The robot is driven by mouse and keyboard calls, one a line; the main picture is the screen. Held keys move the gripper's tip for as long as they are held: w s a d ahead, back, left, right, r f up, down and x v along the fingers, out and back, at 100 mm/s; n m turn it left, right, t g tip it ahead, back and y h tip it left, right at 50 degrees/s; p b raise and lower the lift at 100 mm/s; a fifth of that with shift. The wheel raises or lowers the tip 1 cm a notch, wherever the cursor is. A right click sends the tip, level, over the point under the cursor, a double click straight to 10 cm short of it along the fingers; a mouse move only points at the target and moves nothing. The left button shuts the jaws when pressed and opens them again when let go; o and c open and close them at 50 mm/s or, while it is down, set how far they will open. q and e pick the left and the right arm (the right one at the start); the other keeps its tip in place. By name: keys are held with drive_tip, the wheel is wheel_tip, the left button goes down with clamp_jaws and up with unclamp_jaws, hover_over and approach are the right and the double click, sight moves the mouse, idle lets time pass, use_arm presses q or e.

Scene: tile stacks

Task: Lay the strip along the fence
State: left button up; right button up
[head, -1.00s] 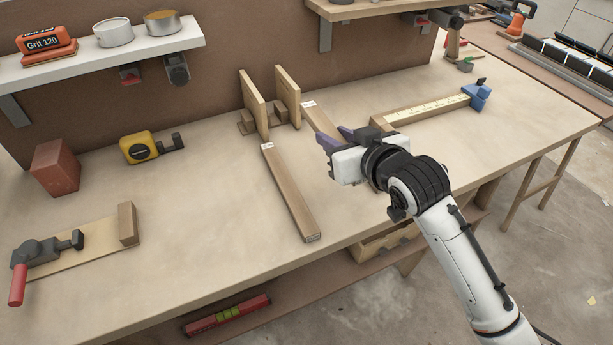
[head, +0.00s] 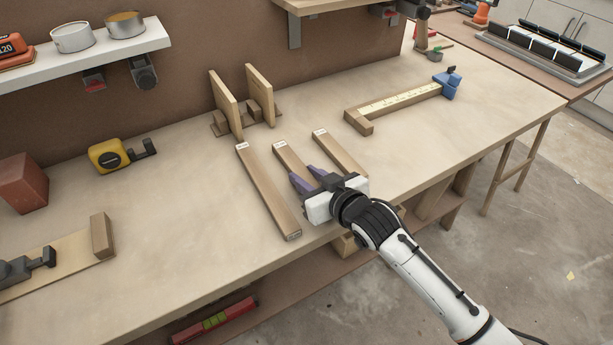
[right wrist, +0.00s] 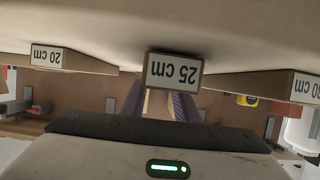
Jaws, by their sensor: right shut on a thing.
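Three wooden strips lie roughly parallel on the bench: a left one (head: 268,192), a middle one (head: 285,153) and a right one (head: 338,153). In the right wrist view the middle strip's end reads 25 cm (right wrist: 174,72); its neighbours read 20 cm (right wrist: 46,57) and 30 cm (right wrist: 305,87). My right gripper (head: 306,180) is shut on the 25 cm strip, whose near part it hides. I cannot tell whether that strip touches the bench. A wooden fence (head: 358,122) with a yellow scale (head: 400,98) and a blue stop (head: 452,84) lies further right. My left gripper is not in view.
A rack with two upright boards (head: 226,105) stands behind the strips. A yellow tape measure (head: 110,156), a red-brown block (head: 22,184) and a clamp on a board (head: 60,260) are at the left. Bench between strips and fence is clear.

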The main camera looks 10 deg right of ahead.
drive_tip(key=shift+f, duration=0.15)
drive_tip(key=o, duration=1.1)
